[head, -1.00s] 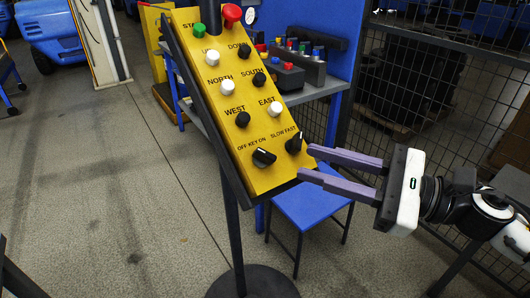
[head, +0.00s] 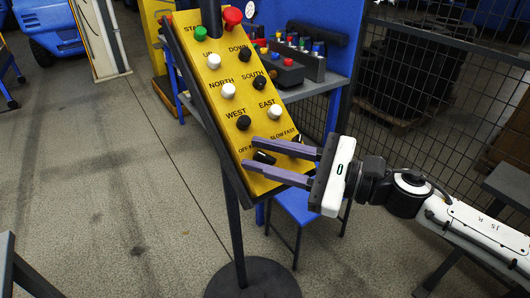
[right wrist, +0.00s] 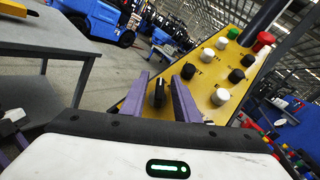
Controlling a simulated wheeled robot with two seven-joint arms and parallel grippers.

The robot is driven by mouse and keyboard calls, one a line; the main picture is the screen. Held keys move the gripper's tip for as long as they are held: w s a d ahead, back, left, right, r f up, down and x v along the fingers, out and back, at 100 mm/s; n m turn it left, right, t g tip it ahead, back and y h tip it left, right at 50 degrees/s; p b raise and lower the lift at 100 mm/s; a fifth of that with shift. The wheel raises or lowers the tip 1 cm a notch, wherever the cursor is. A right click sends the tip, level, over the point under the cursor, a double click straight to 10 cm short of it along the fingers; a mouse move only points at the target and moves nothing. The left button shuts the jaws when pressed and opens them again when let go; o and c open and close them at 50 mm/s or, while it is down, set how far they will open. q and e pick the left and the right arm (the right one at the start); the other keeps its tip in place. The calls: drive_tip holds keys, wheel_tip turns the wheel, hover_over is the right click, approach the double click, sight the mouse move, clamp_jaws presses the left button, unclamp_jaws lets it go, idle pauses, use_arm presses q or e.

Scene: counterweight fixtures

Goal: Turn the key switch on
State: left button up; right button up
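The key switch (head: 264,157) is a black knob low on the yellow control panel, beside partly covered "OFF KEY ON" lettering. My right gripper (head: 250,153) is open, with its two purple fingers on either side of this knob. The right wrist view shows the knob (right wrist: 159,93) between the fingers, with gaps on both sides and no clear contact. Its pointer looks roughly upright there. Part of what seems to be my left gripper (right wrist: 13,120) shows at the left edge of the right wrist view. Its fingers are too cut off to judge.
The slow/fast knob (head: 298,139) is close beside the upper finger and partly hidden. White and black buttons, a green button (head: 200,34) and a red mushroom button (head: 232,17) are higher up. The panel stands on a post with a round base (head: 252,280). A blue stool (head: 305,207) stands behind.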

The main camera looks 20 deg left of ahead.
clamp_jaws()
drive_tip(key=shift+m+t, duration=0.3)
drive_tip(key=shift+t, duration=0.1)
drive_tip(key=m+t, duration=0.3)
drive_tip(key=m+t+h, duration=0.1)
drive_tip(key=m+t, duration=0.2)
drive_tip(key=m, duration=0.1)
drive_tip(key=m+t+h, duration=0.2)
drive_tip(key=m+t, duration=0.2)
drive_tip(key=m+t+h, duration=0.2)
drive_tip(key=m, duration=0.1)
drive_tip(key=m+t+h, duration=0.2)
drive_tip(key=m+h, duration=0.1)
drive_tip(key=shift+m, duration=0.3)
drive_tip(key=shift+w+d+m+t+h, duration=0.1)
drive_tip(key=shift+m+t+h, duration=0.15)
drive_tip(key=shift+m+h, duration=0.75)
drive_tip(key=shift+w+m+t+h, duration=0.1)
drive_tip(key=shift+m+t+h, duration=0.15)
drive_tip(key=shift+m+h, duration=0.75)
drive_tip(key=shift+m, duration=0.4)
